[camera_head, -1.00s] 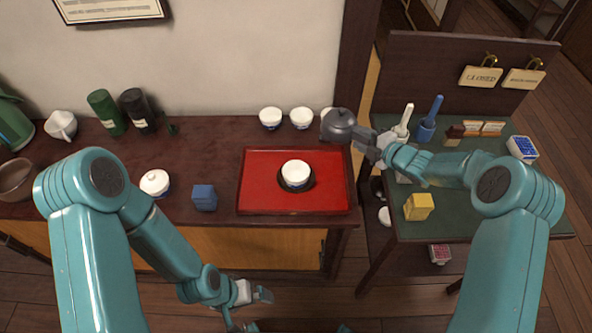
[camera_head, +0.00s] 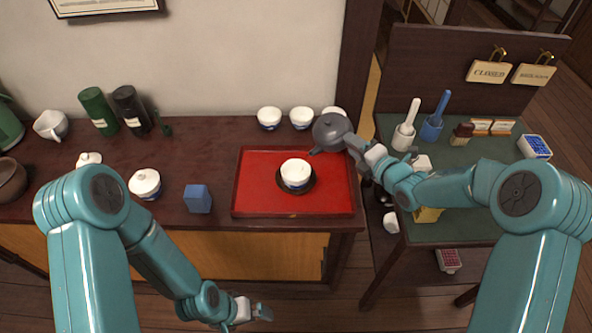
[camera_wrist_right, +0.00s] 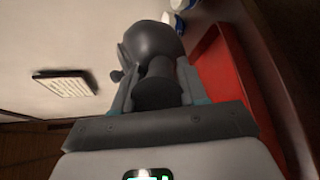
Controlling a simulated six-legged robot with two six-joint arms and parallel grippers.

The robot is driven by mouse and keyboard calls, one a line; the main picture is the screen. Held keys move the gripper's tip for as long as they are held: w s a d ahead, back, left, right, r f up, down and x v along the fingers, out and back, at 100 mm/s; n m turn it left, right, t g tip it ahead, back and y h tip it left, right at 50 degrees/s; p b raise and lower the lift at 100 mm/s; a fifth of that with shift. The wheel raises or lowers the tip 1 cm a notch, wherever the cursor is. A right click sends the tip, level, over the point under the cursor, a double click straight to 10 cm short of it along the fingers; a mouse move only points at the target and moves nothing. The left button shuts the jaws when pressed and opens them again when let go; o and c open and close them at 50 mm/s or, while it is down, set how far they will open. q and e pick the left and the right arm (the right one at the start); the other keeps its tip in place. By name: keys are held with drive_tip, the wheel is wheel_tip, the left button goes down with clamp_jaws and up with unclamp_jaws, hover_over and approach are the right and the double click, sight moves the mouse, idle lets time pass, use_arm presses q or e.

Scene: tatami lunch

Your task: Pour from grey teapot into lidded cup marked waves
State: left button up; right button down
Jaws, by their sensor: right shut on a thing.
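My right gripper (camera_head: 356,146) is shut on the side handle of the grey teapot (camera_head: 331,129). The teapot is above the back right of the red tray, its spout toward the cup on the tray. In the right wrist view, the teapot's handle (camera_wrist_right: 158,88) sits between the jaws. A white cup with blue on its lower side (camera_head: 296,174) stands on a dark saucer on the tray. Lidded white-and-blue cups stand at left, one nearer (camera_head: 145,184) and one farther (camera_head: 89,159). Wave marks are too small to tell. My left gripper (camera_head: 262,312) is low, before the cabinet; its jaws are unclear.
The red tray (camera_head: 244,196) lies on the dark cabinet top. Several white cups (camera_head: 269,118) stand behind it. A blue block (camera_head: 197,199) is left of the tray, with dark canisters (camera_head: 130,108) farther back. A green-topped table (camera_head: 470,165) stands at right.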

sight(343, 130)
drive_tip(key=shift+s+a+r+n+t+p, duration=0.3)
drive_tip(key=shift+s+a+r+n, duration=0.1)
drive_tip(key=shift+s+a+r, duration=0.4)
drive_tip(key=shift+a, duration=0.25)
drive_tip(key=shift+w+d+r+n+p, duration=0.15)
drive_tip(key=shift+r+n+p, duration=0.1)
drive_tip(key=shift+r+p, duration=0.15)
drive_tip(key=shift+w+d+r+n+p, duration=0.1)
drive_tip(key=shift+r+n+p, duration=0.15)
drive_tip(key=shift+r+p, duration=0.15)
idle(1.4)
drive_tip(key=shift+w+d+r+t, duration=0.1)
drive_tip(key=shift+w+d+t, duration=0.1)
drive_tip(key=shift+d+t, duration=0.1)
idle(0.4)
drive_tip(key=shift+r+n, duration=0.1)
drive_tip(key=shift+n, duration=0.2)
idle(0.3)
